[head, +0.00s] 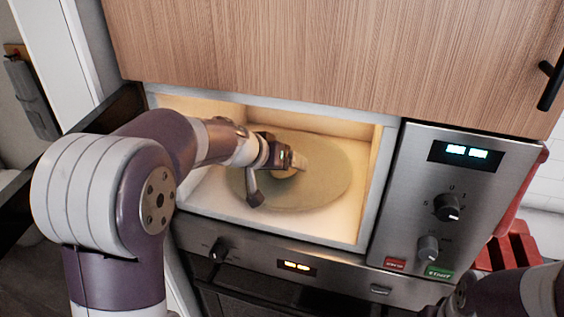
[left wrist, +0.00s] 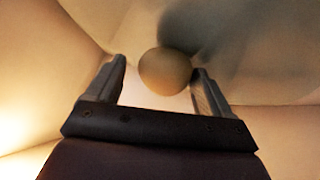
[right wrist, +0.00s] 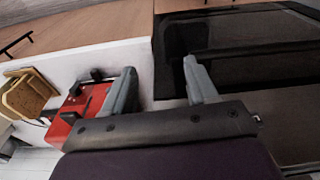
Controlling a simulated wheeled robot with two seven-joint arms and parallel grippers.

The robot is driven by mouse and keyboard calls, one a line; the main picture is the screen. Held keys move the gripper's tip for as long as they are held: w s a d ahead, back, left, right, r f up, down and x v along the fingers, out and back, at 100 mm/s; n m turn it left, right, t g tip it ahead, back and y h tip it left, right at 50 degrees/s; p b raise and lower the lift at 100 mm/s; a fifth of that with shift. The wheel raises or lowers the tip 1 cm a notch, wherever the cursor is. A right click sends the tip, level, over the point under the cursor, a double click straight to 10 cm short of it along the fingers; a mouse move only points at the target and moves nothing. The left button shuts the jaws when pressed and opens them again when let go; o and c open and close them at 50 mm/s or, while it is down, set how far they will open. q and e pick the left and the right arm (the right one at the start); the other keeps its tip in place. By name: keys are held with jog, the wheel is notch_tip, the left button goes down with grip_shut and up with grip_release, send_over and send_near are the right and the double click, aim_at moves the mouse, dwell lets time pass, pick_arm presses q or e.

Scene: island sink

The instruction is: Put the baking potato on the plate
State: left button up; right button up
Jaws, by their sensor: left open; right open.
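The baking potato (left wrist: 165,72) is a rounded brown thing in the left wrist view, between the tips of my left gripper (left wrist: 159,78). In the head view my left gripper (head: 280,178) reaches into the open microwave, over a round pale disc (head: 330,185) on its floor. A tan patch beside the gripper there looks like the potato (head: 299,160), partly hidden by the hand. The left fingers are apart, and I cannot tell whether they touch the potato. I cannot make out a separate plate. My right gripper (right wrist: 160,80) is open and empty, outside the microwave.
The microwave walls and front frame (head: 385,165) closely surround my left forearm. The control panel (head: 455,195) is on the right, and a wooden cabinet (head: 320,60) is above. An oven (head: 300,268) is below. A red object (right wrist: 75,125) lies left of my right gripper.

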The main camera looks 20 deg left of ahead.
pick_arm(q)
jog(key=shift+a+r+p, duration=0.1)
jog(key=shift+p, duration=0.3)
jog(key=shift+s+a+r, duration=0.2)
jog(key=shift+r, duration=0.05)
jog(key=b+v, duration=0.2)
jog(key=v, duration=0.9)
jog(key=shift+r, duration=0.1)
